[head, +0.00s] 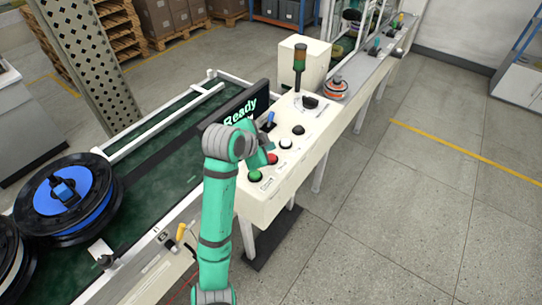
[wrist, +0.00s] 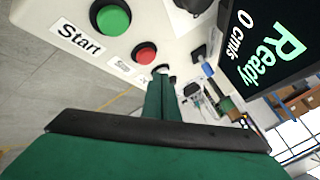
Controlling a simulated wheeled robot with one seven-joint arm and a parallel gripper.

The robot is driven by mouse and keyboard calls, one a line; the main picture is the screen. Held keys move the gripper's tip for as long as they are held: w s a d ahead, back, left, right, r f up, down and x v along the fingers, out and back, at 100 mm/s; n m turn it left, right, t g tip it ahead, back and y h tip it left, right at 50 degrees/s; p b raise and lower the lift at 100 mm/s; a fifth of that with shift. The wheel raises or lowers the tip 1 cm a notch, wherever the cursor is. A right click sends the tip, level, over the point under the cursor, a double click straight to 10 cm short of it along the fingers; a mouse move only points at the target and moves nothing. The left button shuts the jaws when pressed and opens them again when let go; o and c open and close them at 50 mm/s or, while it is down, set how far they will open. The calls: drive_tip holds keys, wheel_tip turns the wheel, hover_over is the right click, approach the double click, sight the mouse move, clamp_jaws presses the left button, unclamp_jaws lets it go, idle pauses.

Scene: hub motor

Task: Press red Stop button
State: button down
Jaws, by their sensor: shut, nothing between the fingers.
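The red Stop button (head: 272,159) is on the sloped top of a cream control box (head: 262,207), between a green button (head: 254,175) and a white one (head: 285,143). My gripper (head: 267,148) is above the box, close to the red button. In the wrist view, the red button (wrist: 144,53) is just beyond and left of my gripper's fingertips (wrist: 162,77). The fingers are shut with nothing between them. The green button (wrist: 113,19), labelled Start, is further left. A gap to the red button's face cannot be judged. The fingertips partly cover the white button (wrist: 162,69).
A black screen (head: 243,105) reading "Ready" stands behind the box. A black knob (head: 310,101), a blue-tipped lever (head: 270,119) and a signal tower (head: 299,62) are further along. A green conveyor (head: 150,190) with blue-centred spools (head: 66,195) lies left. Open floor lies right.

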drive_tip(key=shift+r, duration=1.9)
drive_tip(key=shift+d, duration=0.1)
